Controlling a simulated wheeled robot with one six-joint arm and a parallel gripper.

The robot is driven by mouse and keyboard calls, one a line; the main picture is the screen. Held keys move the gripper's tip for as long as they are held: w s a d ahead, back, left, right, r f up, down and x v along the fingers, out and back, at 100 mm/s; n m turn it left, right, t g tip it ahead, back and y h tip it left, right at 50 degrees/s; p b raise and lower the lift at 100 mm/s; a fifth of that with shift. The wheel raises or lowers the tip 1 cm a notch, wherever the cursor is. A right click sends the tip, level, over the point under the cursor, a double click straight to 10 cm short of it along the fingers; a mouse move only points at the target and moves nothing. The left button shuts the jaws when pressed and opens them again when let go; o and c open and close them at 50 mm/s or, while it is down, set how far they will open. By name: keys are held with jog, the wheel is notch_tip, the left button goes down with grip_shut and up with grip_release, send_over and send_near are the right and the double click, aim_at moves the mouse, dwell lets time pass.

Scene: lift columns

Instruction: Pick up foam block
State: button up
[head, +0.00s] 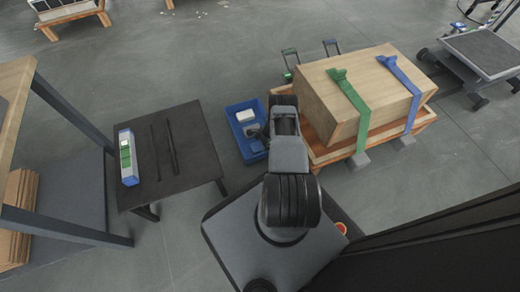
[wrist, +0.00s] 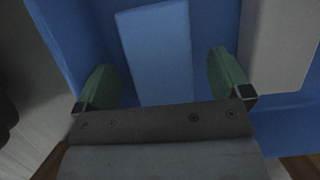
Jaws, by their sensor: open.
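A pale blue block (wrist: 158,55), which looks like the foam block, lies in a blue bin (head: 252,154) on the floor. The blue bin (wrist: 75,30) fills much of the wrist view. My gripper (wrist: 165,80) is open over the bin, with one green finger on each side of the block. A gap shows between the block and each finger. I cannot tell how far above the block the fingertips are. In the head view my arm hides part of the bin and the block cannot be made out.
A whitish block (wrist: 282,42) lies right of the gripper, also in the bin. A strapped wooden crate (head: 350,100) on a pallet stands close to the bin's right. A dark low table (head: 195,150) with rods and a level-like tool stands left. Floor behind the bin is clear.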

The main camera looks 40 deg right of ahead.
jog(key=shift+x, duration=0.8)
jog(key=shift+f, duration=0.2)
jog(key=c, duration=1)
jog(key=shift+r, duration=0.1)
